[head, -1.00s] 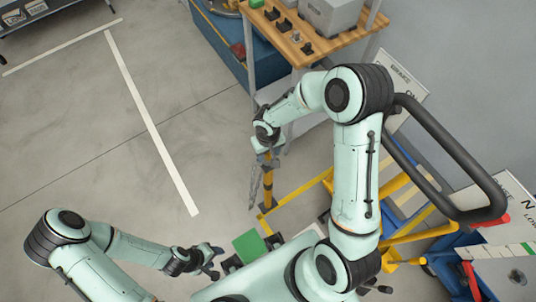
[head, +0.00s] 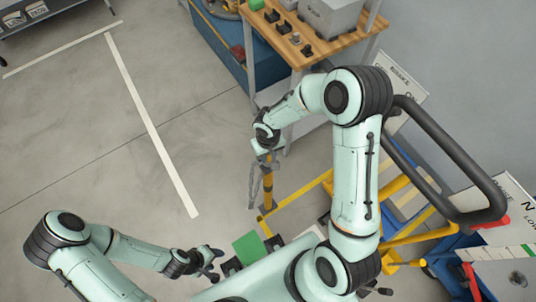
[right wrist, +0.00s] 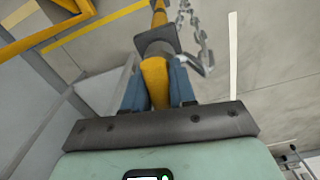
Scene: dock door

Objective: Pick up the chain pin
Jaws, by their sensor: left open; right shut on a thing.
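The chain pin (right wrist: 154,82) shows in the right wrist view as a yellow shaft with a dark grey collar beyond it. My right gripper (right wrist: 158,88) is shut on the yellow shaft, with a blue-grey finger on each side. A grey chain (right wrist: 195,38) hangs beside the collar; it also shows in the head view (head: 254,185). In the head view my right gripper (head: 267,157) is above a yellow post (head: 268,187), and the pin is mostly hidden. Whether the pin is clear of the post I cannot tell. My left gripper (head: 215,263) is open and empty at the lower middle.
A wooden-topped bench (head: 290,40) with small parts and a grey box stands beyond my right arm. Yellow rails (head: 300,193) lie below and right of the post. A green square block (head: 249,247) is near my left gripper. Open floor (head: 90,150) lies to the left.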

